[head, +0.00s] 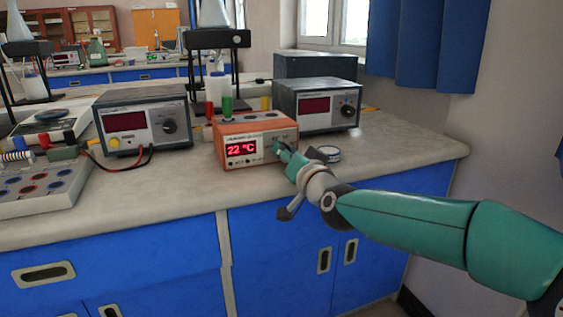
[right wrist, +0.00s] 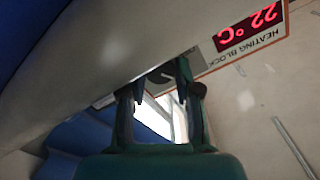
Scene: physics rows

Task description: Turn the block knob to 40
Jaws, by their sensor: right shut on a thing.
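The block knob sits at the right of the panel, mostly hidden by my right gripper. My right gripper (head: 281,151) is at the knob, shut on it, reaching in from the right. In the right wrist view its fingers (right wrist: 160,82) meet the panel beside the display. The knob's pointer and scale are not readable. My left gripper is not in view.
Grey power supplies stand left (head: 143,118) and right (head: 314,104) of the block. A small round dish (head: 327,153) lies right of my gripper. The bench front edge runs below my right wrist.

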